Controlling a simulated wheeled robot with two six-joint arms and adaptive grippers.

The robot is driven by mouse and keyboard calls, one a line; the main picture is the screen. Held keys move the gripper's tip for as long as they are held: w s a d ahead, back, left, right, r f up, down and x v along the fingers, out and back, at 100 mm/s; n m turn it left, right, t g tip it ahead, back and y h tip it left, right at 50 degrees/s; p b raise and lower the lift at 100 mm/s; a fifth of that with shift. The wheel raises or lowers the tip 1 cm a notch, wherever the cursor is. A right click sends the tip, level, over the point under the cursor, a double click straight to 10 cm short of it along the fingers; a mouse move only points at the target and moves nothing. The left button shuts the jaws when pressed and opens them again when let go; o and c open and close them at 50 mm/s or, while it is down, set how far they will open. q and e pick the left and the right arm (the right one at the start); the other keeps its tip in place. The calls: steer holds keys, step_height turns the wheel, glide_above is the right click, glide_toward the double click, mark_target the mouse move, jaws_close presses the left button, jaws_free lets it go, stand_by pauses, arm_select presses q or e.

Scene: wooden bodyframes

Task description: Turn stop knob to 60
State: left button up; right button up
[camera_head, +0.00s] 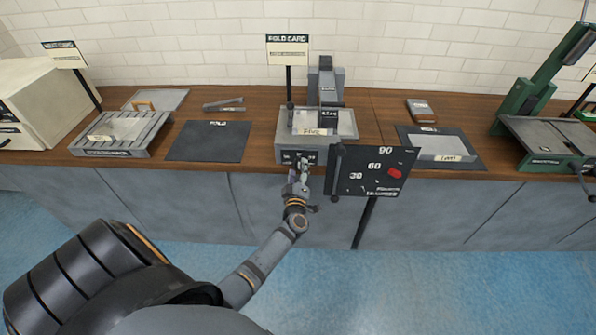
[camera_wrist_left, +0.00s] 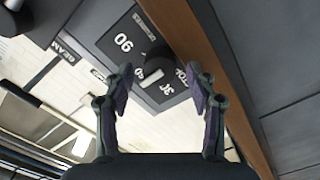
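In the left wrist view, the dark round knob (camera_wrist_left: 158,60) sits on a dark panel (camera_wrist_left: 116,36) with white numbers; "90" and part of "30" are readable. A white mark (camera_wrist_left: 152,77) shows at the knob; the number it points to is unclear. My left gripper (camera_wrist_left: 160,84) is open, with its fingers spread on either side of the knob and no clear contact. In the head view, my left gripper (camera_head: 302,180) is at the front of the grey machine (camera_head: 285,148) at the counter's edge and hides the knob there. My right gripper is not in view.
A dark board (camera_head: 372,186) marked 30, 60 and 90, with a red piece (camera_head: 395,173), stands close right of my left gripper. A dark mat (camera_head: 208,141) and a grey tray (camera_head: 125,134) lie left. A green machine (camera_head: 545,115) stands right. The floor in front is clear.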

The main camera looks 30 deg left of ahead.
arm_select(q)
steer(key=v, duration=1.2)
steer(key=shift+f, duration=0.1)
steer(key=s+d+f+m+g+h, duration=0.1)
steer(key=s+d+f+m+h, duration=0.2)
steer(key=f, duration=0.6)
steer(key=s+d+f+m+g+h, duration=0.1)
steer(key=s+f+m+g+h, duration=0.15)
steer(key=f+m, duration=0.4)
steer(key=s+d+f+m+g+h, duration=0.1)
steer(key=s+d+f+m+h, duration=0.2)
steer(key=f, duration=0.7)
steer(key=s+a+f+m+g, duration=0.1)
steer(key=s+f+g, duration=0.2)
steer(key=s, duration=0.7)
steer(key=s+a+f+m+g, duration=0.2)
steer(key=s+f+g, duration=0.1)
steer(key=s+f, duration=0.5)
steer(key=s+a+f+m+g, duration=0.1)
steer(key=s+f, duration=0.4)
steer(key=s, duration=0.7)
steer(key=shift+a+f+m+g, duration=0.15)
steer(key=shift+a+m+g, duration=0.3)
steer(key=shift+g, duration=0.8)
steer(key=shift+w+d, duration=0.1)
steer(key=shift+d, duration=0.05)
